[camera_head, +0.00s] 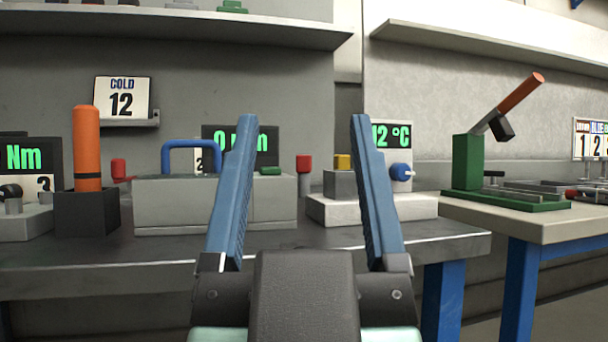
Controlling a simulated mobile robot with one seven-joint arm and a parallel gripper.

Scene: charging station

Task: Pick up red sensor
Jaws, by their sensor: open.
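Two small red pieces could be the red sensor; I cannot tell which it is. One is a red block (304,162) on a short grey post, standing behind the bench near the middle of the view. The other is a red cylinder (118,168) at the left, beside the orange handle. My gripper (303,120) is open and empty, its two blue fingers pointing forward. The red block shows between the fingers but lies farther away. Neither red piece is touched.
A grey box with a blue handle (190,144) and an orange cylinder in a dark block (87,212) stand on the dark bench (320,236). A white-based device with a blue knob (402,170) stands right. A green lever press (467,162) is on another table.

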